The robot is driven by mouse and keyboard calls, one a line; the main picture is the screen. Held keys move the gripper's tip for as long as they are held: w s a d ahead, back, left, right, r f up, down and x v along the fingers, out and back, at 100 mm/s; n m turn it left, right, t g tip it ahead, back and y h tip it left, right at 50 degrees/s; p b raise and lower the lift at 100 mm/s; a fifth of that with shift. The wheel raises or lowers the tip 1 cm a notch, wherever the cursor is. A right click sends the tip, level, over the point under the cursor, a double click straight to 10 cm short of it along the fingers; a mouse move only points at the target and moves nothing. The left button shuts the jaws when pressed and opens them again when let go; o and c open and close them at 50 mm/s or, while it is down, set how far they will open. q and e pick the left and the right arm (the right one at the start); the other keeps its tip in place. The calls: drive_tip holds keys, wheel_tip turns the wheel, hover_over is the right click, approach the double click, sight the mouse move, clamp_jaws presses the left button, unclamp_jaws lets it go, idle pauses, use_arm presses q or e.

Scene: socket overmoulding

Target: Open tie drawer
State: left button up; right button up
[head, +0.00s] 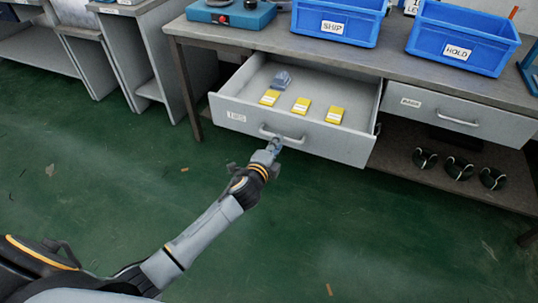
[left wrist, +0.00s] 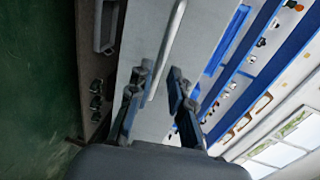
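The tie drawer (head: 240,118), labelled TIES, stands pulled out from the bench in the head view. A grey clip-like item (head: 282,79) and several yellow packs (head: 302,106) lie inside it. Its bar handle (head: 283,136) is on the front panel. My left gripper (head: 274,147) is at the left part of the handle. In the left wrist view, the handle (left wrist: 168,45) runs down to between the parted fingers of my left gripper (left wrist: 158,85). The fingers look open, with a gap around the bar; contact cannot be told. My right gripper is not in view.
A second drawer (head: 433,109) to the right is shut. Blue bins labelled SHIP (head: 337,24) and HOLD (head: 462,45) stand on the bench top. Dark coiled items (head: 458,168) lie on the lower shelf. The green floor (head: 330,220) before the drawer is mostly clear.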

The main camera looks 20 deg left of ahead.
use_arm(q)
drive_tip(key=v, duration=0.7)
drive_tip(key=shift+s, duration=0.1)
